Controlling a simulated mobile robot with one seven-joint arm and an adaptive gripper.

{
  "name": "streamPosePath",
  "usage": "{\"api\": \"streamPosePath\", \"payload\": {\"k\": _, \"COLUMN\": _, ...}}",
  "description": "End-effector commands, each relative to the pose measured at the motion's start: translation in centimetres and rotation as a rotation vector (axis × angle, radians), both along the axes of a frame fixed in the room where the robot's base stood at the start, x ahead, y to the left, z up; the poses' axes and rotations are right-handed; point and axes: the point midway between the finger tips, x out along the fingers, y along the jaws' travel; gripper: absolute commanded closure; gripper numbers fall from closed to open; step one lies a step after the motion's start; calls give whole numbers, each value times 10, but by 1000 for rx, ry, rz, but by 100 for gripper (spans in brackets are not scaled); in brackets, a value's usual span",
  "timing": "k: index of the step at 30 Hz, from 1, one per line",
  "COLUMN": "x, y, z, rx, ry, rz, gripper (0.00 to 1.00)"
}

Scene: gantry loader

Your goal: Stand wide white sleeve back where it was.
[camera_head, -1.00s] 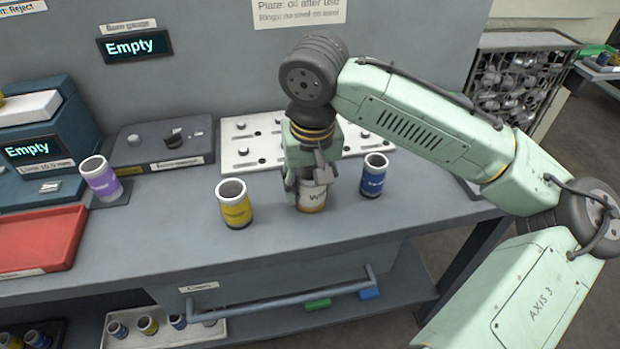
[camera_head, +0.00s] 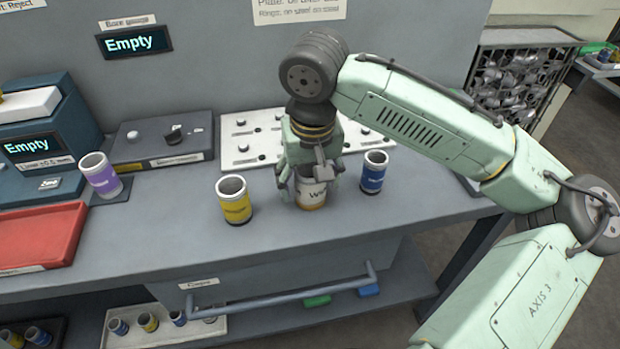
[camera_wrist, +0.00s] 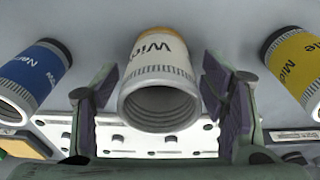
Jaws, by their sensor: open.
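The wide white sleeve (camera_head: 311,193) stands upright on the grey bench between the yellow sleeve and the blue sleeve. Its upper part is partly hidden by my gripper in the head view. My gripper (camera_head: 311,176) is over it from above, with a finger on each side. In the wrist view the white sleeve (camera_wrist: 159,88) shows its label and hollow end between the two spread fingers of my gripper (camera_wrist: 160,105). A gap shows on both sides, so the fingers are open and not gripping it.
The yellow sleeve (camera_head: 235,204) stands close on the left and the blue sleeve (camera_head: 374,174) close on the right. A purple sleeve (camera_head: 100,178) stands farther left on a dark pad. A white perforated plate (camera_head: 240,142) lies behind. The bench front is clear.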

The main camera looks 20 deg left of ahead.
Motion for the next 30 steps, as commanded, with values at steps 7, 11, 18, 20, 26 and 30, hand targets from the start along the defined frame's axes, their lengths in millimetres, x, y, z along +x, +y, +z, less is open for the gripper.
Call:
{"api": "streamPosePath", "payload": {"k": 7, "x": -4, "y": -2, "z": 36, "rx": 2, "ry": -4, "rz": -1, "gripper": 34}}
{"api": "streamPosePath", "payload": {"k": 11, "x": -7, "y": -4, "z": 66, "rx": 2, "ry": -4, "rz": -2, "gripper": 34}}
{"api": "streamPosePath", "payload": {"k": 18, "x": -13, "y": -8, "z": 108, "rx": 0, "ry": -3, "rz": -2, "gripper": 34}}
{"api": "streamPosePath", "payload": {"k": 20, "x": -14, "y": -9, "z": 113, "rx": 1, "ry": -2, "rz": -2, "gripper": 34}}
{"api": "streamPosePath", "payload": {"k": 26, "x": -15, "y": -10, "z": 121, "rx": 0, "ry": -1, "rz": -1, "gripper": 34}}
{"api": "streamPosePath", "payload": {"k": 30, "x": -15, "y": -9, "z": 121, "rx": 1, "ry": -1, "rz": 0, "gripper": 34}}
